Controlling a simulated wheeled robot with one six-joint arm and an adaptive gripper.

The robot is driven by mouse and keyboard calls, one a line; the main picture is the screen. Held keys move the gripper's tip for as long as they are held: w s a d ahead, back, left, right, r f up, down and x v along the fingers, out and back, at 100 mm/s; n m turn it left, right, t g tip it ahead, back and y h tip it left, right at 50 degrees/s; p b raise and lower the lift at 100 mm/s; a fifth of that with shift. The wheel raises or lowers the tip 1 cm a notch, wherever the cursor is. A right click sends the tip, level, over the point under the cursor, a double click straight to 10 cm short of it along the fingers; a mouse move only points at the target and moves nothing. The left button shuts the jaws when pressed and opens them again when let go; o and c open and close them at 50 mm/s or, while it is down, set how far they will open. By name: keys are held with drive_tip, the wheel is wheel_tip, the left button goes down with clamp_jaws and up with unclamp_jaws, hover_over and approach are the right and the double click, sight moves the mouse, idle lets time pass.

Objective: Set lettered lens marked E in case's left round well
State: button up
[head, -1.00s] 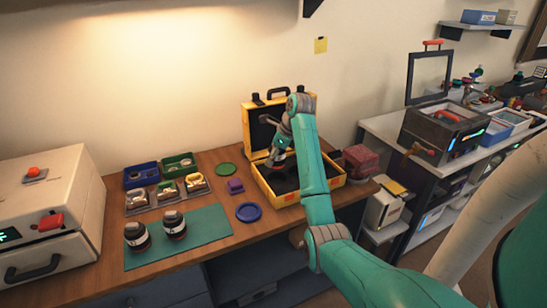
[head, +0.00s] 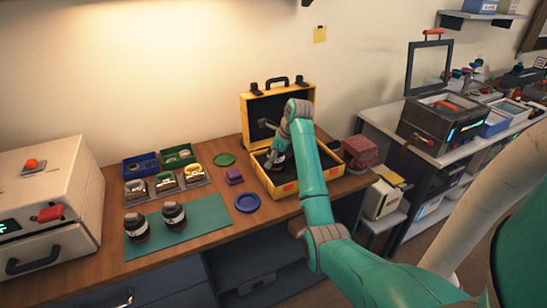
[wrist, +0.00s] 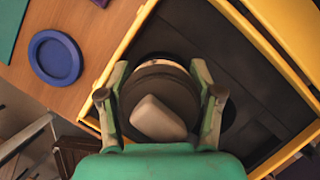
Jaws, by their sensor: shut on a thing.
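My gripper (wrist: 159,95) is shut on a dark round lens (wrist: 158,88) with a pale rim, seen from above in the wrist view. No letter on it can be read. The gripper is inside the open yellow case (head: 312,184), over its dark foam. A dark round well (wrist: 229,108) shows partly at the right of the lens; the lens and fingers cover the rest. I cannot tell whether the lens touches the foam. In the head view my arm hides much of the case floor. Two more dark lenses (head: 136,227) (head: 174,215) stand on the green mat.
Left of the case lie a blue dish (head: 247,203), a purple block (head: 234,177) and a green disc (head: 224,159). Blue (head: 140,168) and green (head: 178,157) trays stand further left. The case's raised lid (head: 246,118) stands behind my gripper. A red box (head: 360,152) is to its right.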

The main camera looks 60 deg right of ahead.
drive_tip(key=shift+f, duration=0.7)
idle(0.7)
drive_tip(key=o, duration=1.3)
drive_tip(key=shift+f, duration=0.15)
drive_tip(key=shift+o, duration=0.2)
drive_tip(key=shift+r, duration=4.55)
